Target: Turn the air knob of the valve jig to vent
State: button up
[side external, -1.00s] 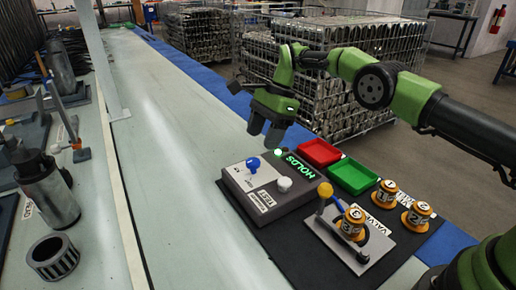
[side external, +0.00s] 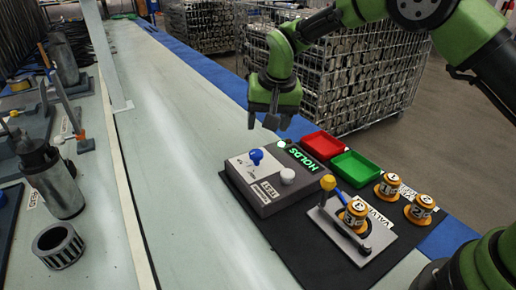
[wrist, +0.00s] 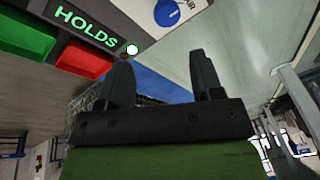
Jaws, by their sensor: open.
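The valve jig's grey box (side external: 272,203) stands on a black mat on the bench. Its blue air knob (side external: 256,156) is on top at the left, and it also shows at the top of the wrist view (wrist: 167,13). Its exact setting is too small to tell. A green HOLDS display (side external: 301,158) is lit along the box's far right side. My gripper (side external: 269,122) is open and empty, above and behind the box, apart from the knob. In the wrist view its two fingers (wrist: 163,75) stand apart with nothing between them.
A white button (side external: 287,176) is beside the knob. A plate (side external: 325,220) with a yellow-knobbed lever (side external: 328,183) holds an orange numbered valve (side external: 354,215). Two more valves (side external: 389,186) stand right of it. Red (side external: 324,145) and green (side external: 355,168) trays lie behind.

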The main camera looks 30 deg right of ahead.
aim_at(257, 153)
jog(key=f+n, duration=0.1)
jog(key=f, duration=0.1)
jog(key=w+a+f+n+t, duration=0.1)
jog(key=f+n, duration=0.1)
jog(key=f, duration=0.1)
jog(key=f+n, duration=0.2)
jog(key=f, duration=0.1)
jog(key=shift+w+a+f+t, duration=0.1)
jog(key=shift+w+a+t, duration=0.1)
jog(key=shift+a+t, duration=0.15)
jog(key=shift+n, duration=0.3)
jog(key=c, duration=0.9)
